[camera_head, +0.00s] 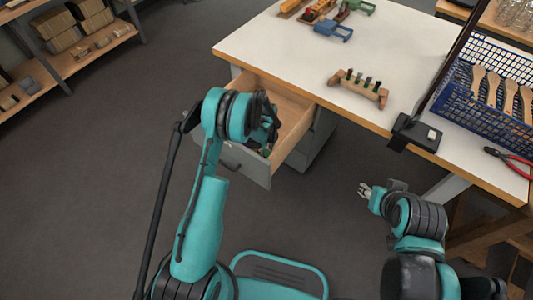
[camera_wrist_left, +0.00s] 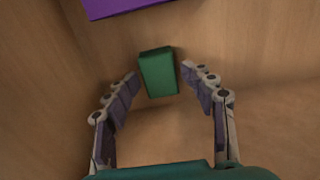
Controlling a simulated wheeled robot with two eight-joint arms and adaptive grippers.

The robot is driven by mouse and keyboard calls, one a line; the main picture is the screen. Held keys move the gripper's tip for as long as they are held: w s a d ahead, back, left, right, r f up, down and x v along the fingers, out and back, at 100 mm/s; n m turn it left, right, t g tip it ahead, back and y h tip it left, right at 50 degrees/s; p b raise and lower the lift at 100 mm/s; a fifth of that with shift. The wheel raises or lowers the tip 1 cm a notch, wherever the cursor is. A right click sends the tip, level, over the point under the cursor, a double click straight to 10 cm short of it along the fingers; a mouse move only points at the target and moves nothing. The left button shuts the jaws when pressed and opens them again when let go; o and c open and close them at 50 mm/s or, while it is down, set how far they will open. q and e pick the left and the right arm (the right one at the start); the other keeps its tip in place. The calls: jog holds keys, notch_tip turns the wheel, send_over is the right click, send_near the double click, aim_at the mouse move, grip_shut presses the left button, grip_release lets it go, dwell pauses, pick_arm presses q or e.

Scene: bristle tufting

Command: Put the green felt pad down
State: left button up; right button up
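The green felt pad (camera_wrist_left: 158,72) is a small dark green block inside the open wooden drawer (camera_head: 293,128). In the left wrist view it lies between and slightly beyond my left gripper's fingertips (camera_wrist_left: 160,76), with a narrow gap showing on each side. My left gripper (camera_head: 266,142) reaches down into the drawer, and its fingers are spread. The arm hides much of the drawer's inside in the head view. My right gripper (camera_head: 364,190) hangs low in front of the table, away from the drawer; its fingers are too small to judge.
A purple block (camera_wrist_left: 128,6) lies near the green pad. On the white table (camera_head: 280,47) are a wooden stand (camera_head: 358,88) with dark pegs, a blue basket (camera_head: 480,115) with wooden brush handles, red pliers (camera_head: 510,158) and a black post base (camera_head: 416,133). The drawer walls surround the left gripper.

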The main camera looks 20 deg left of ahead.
pick_arm(q)
notch_tip(320, 180, up, 11)
jog(key=p, duration=0.3)
notch_tip(320, 180, up, 13)
jog(key=n+t, duration=0.2)
jog(key=n, duration=0.3)
send_over(266, 153)
jog(key=s, duration=0.3)
jog(key=s+r+n+t, duration=0.1)
jog(key=s+r+n, duration=0.55)
jog(key=r, duration=0.25)
jog(key=s+r+n+t, duration=0.4)
jog(key=s+n, duration=0.6)
jog(key=s, duration=0.6)
jog(key=shift+r, duration=0.2)
jog(key=shift+o, duration=0.5)
jog(key=shift+n, duration=0.25)
